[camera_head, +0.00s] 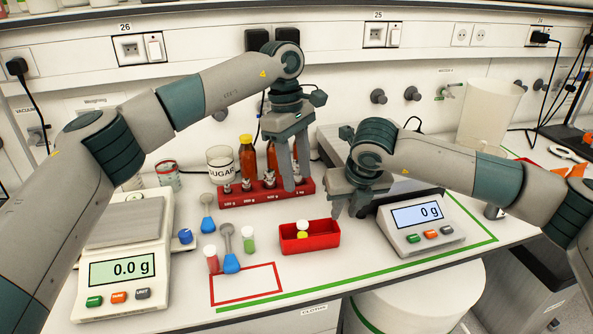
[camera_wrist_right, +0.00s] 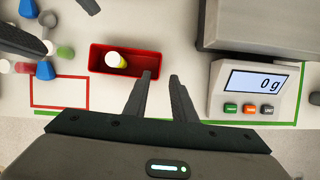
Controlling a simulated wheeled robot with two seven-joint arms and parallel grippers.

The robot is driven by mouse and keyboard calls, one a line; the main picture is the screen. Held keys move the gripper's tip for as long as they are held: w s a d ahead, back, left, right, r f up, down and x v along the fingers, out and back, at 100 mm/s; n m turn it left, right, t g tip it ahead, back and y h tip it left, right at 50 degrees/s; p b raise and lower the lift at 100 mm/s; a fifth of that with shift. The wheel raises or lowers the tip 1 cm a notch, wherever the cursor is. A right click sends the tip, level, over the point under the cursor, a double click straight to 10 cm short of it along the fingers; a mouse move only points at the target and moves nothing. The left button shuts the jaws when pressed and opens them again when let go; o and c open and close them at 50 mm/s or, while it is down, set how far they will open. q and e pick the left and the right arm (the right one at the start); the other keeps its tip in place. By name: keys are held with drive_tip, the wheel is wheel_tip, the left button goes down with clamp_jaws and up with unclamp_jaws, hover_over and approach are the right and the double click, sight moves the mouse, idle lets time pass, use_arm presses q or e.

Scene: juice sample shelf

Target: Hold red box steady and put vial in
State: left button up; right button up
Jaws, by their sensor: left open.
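A red box (camera_head: 324,241) sits on the white bench; it also shows in the right wrist view (camera_wrist_right: 97,57). A yellow vial with a white cap (camera_head: 302,233) stands in the box's left half, tilted in the right wrist view (camera_wrist_right: 116,60). My left gripper (camera_head: 296,184) is open and empty, pointing down above and behind the box. My right gripper (camera_head: 347,213) is beside the box's right end, fingers apart with nothing held between them. In the right wrist view its fingertips (camera_wrist_right: 161,76) are at the box's front right corner; contact cannot be told.
A scale (camera_head: 428,228) stands close on the right, another (camera_head: 121,272) at far left. A red rack (camera_head: 260,196) with bottles behind is near my left gripper.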

drive_tip(key=shift+v, duration=1.15)
drive_tip(key=shift+r, duration=0.1)
